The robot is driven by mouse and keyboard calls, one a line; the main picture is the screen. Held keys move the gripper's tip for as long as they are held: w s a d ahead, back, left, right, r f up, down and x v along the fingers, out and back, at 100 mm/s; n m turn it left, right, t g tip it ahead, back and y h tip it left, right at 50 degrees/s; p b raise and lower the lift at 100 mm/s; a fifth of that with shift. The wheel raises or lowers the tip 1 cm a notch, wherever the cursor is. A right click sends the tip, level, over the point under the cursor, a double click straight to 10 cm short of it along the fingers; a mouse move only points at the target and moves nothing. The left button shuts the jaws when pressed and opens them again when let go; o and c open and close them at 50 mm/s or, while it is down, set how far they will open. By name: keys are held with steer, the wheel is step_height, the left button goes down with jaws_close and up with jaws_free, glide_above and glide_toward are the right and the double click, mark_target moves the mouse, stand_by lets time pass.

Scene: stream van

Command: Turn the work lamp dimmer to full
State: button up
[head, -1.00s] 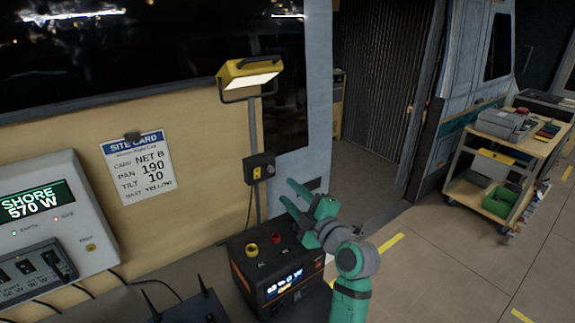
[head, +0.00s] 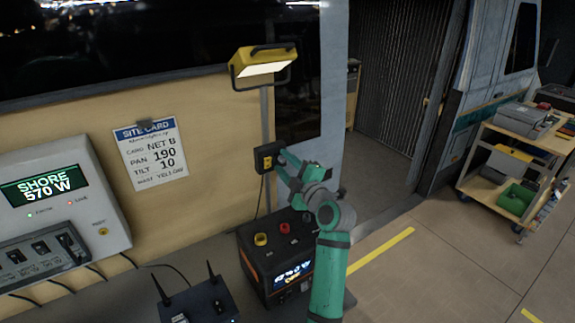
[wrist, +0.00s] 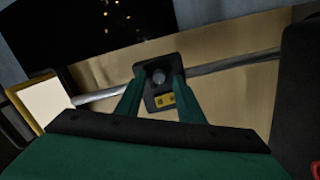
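The work lamp (head: 262,66) is yellow, lit, and stands on a grey pole. The dimmer box (head: 266,155) is a small black box on that pole, below the lamp. In the wrist view the dimmer knob (wrist: 158,76) is a round grey knob on the box's dark face, with a yellow label (wrist: 165,99) beside it. My green gripper (head: 283,163) is at the box. In the wrist view its fingers (wrist: 158,84) are apart, one on each side of the knob, with gaps showing. Whether the fingertips touch the box I cannot tell.
A black power unit (head: 277,262) with yellow and red knobs stands below my arm. A grey shore power panel (head: 60,205) is at left. A black router (head: 200,302) with antennas stands in front. A cart (head: 509,165) stands at right; the floor between is clear.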

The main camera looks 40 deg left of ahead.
steer(key=shift+c, duration=0.4)
steer(key=shift+d, duration=0.1)
jaws_close()
steer(key=shift+w, duration=0.1)
steer(key=shift+w+d, duration=0.1)
